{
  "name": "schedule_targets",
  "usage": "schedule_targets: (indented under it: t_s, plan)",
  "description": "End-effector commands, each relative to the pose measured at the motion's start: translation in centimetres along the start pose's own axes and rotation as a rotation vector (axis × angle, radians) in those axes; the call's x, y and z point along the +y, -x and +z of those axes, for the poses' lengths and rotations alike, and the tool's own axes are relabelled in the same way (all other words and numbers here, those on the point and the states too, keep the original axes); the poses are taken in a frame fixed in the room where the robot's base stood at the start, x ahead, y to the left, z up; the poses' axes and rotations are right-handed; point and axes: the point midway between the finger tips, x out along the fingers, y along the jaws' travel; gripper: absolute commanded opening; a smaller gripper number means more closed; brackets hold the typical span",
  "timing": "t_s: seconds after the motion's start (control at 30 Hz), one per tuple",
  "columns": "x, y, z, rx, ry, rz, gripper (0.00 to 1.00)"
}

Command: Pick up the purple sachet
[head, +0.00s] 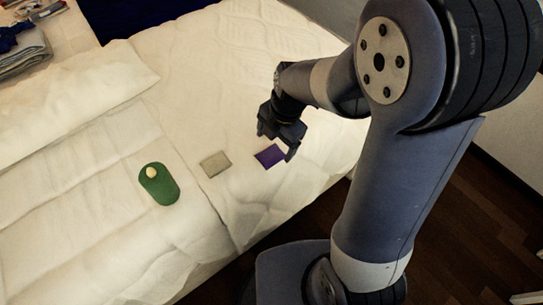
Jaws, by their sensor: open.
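The purple sachet (269,156) is a small flat square lying on the white bed, near its right edge. My gripper (275,146) is open and points down over the sachet, with its fingers close around or just above it. Whether the fingers touch the sachet or the bedding cannot be told from this view. Part of the sachet's right side is hidden behind the gripper.
A beige square (215,164) lies left of the sachet. Farther left is a green oval item (159,186) with a small pale yellow piece (152,172) on it. Folded cloths (24,52) lie at the far left. The bed (110,255) is otherwise mostly clear.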

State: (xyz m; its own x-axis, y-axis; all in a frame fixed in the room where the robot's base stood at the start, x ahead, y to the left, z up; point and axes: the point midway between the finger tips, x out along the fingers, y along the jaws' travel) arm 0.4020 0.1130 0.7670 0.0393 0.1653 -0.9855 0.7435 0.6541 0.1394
Motion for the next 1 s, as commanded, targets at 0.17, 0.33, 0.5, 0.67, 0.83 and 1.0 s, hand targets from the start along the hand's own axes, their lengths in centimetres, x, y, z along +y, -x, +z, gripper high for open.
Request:
schedule_targets:
  t_s: [0.17,0.33,0.5,0.67,0.83,1.0]
  plan:
    - [-0.1,-1.8,0.1,0.001,-0.001,-0.003,0.81]
    - [0.0,-4.4,0.1,0.002,-0.002,-0.003,0.81]
    - [0.0,-5.4,0.2,0.000,-0.002,0.000,0.81]
    - [0.1,-5.4,0.2,-0.001,-0.002,0.001,0.81]
    - [0.1,-5.4,0.2,-0.001,-0.002,0.001,0.71]
    - [0.1,-5.4,0.2,-0.001,-0.002,0.001,0.57]
